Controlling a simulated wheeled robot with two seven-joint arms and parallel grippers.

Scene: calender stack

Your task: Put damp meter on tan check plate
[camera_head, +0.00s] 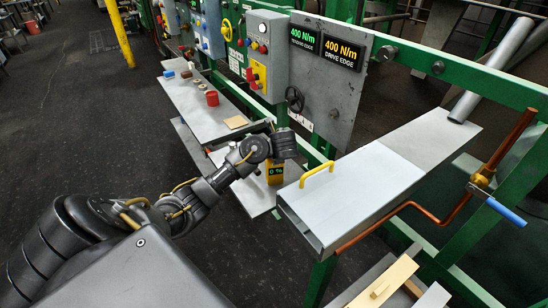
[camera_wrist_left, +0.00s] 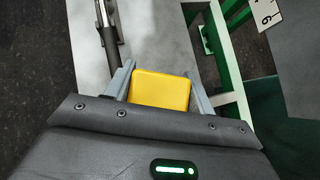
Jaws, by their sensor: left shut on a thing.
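In the left wrist view the yellow meter (camera_wrist_left: 160,90) sits between the two grey fingers of the left gripper (camera_wrist_left: 160,82). The meter is over or near the lower grey shelf; whether it touches is hidden. The tan check plate (camera_head: 236,121) is a small square lying on the upper grey shelf, behind and left of the gripper. My right gripper is not in view.
The upper shelf (camera_head: 205,122) also holds a red cylinder (camera_head: 212,98) and small blocks. A lower shelf (camera_head: 254,201) lies beneath my wrist. A control panel (camera_head: 330,85) stands behind. A grey cover with a yellow handle (camera_head: 317,174) is close on the right.

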